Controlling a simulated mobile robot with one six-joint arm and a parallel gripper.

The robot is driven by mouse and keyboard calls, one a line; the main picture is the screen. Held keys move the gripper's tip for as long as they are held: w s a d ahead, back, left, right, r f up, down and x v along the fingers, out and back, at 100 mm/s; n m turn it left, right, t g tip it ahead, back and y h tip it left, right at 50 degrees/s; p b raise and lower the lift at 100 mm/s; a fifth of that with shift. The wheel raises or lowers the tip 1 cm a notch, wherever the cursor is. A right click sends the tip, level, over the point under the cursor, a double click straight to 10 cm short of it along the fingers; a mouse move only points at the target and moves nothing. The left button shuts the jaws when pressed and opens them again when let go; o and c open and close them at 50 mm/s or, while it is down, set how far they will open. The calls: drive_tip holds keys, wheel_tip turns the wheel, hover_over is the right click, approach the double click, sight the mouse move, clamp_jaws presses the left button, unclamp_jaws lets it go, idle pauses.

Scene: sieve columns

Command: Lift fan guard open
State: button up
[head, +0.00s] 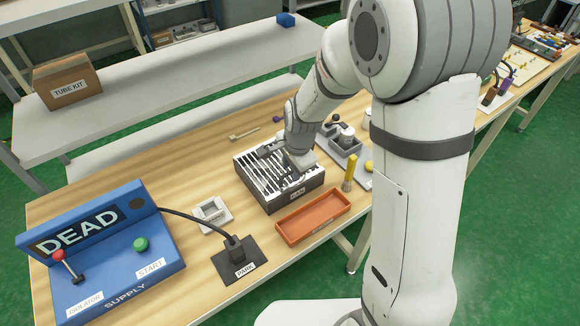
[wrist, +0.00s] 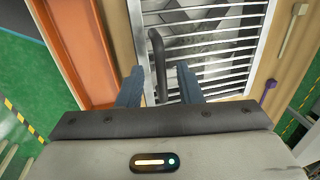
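The fan box (head: 297,194) is dark with a label on its front and stands mid-bench. Its guard is a pale slatted grille (head: 258,180), lying flat over the top; it also shows in the wrist view (wrist: 225,45). A dark curved handle (wrist: 157,50) rises at one side of the grille in the wrist view. My gripper (wrist: 160,76) is open, with the handle between its two blue fingers and a gap on each side. In the head view my gripper is over the box, its fingertips hard to make out.
An orange tray (head: 312,218) lies just in front of the box, with a yellow-handled brush (head: 349,172) beside it. A black PARK socket (head: 238,262) holds a plug. The blue supply unit (head: 110,250) reads DEAD.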

drive_tip(key=shift+c, duration=0.3)
clamp_jaws()
